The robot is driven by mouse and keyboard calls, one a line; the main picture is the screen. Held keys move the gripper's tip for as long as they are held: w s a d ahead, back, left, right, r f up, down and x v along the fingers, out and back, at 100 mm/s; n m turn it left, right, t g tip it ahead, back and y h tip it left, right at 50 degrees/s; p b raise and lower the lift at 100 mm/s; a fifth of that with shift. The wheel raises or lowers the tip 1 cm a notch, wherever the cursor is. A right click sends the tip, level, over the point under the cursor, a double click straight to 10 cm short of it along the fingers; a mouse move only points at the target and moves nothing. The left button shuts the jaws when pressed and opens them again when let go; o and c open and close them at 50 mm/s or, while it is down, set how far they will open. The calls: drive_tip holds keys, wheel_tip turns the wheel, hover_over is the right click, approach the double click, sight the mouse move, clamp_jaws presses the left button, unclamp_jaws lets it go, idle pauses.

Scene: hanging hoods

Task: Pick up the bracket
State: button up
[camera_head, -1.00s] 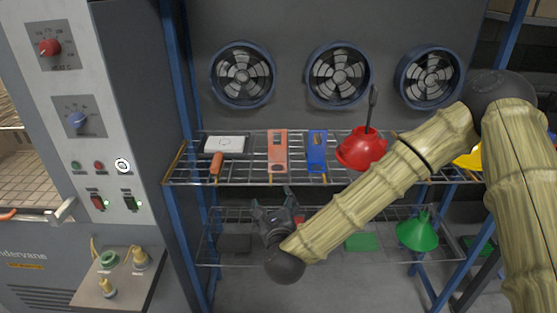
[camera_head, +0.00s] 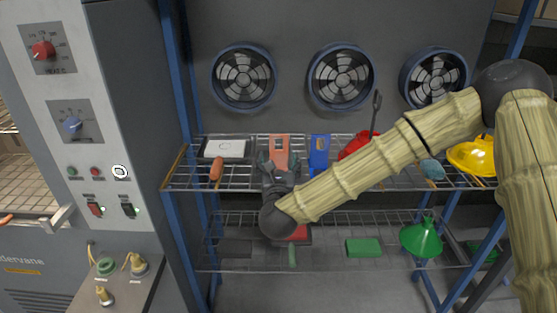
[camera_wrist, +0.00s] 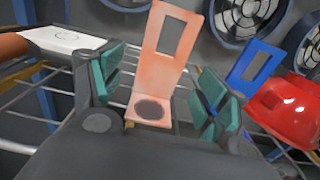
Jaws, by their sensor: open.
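An orange-pink bracket (camera_head: 279,148) stands on the upper wire shelf, with an upright plate that has a rectangular cutout. In the wrist view the bracket (camera_wrist: 167,50) rises straight ahead, and its flat foot with a dark round hole lies between the fingers. My gripper (camera_head: 277,160) is at the front of the upper shelf, just before the bracket. In the wrist view my gripper (camera_wrist: 160,100) is open, with a teal-padded finger on each side of the bracket's foot. A blue bracket (camera_head: 319,155) with a similar cutout stands to the right; it also shows in the wrist view (camera_wrist: 255,70).
A white box (camera_head: 225,148) and an orange-handled tool (camera_head: 216,170) lie left on the upper shelf (camera_head: 240,186). A red hood (camera_head: 357,146) and yellow hood (camera_head: 472,157) are to the right. The lower shelf holds a green funnel (camera_head: 421,239) and green block (camera_head: 363,248).

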sight(279, 154)
drive_tip(key=shift+w+p, duration=0.45)
drive_tip(key=shift+w, duration=1.8)
drive_tip(key=shift+c, duration=0.2)
drive_tip(key=shift+r, duration=0.1)
drive_tip(key=c, duration=1.4)
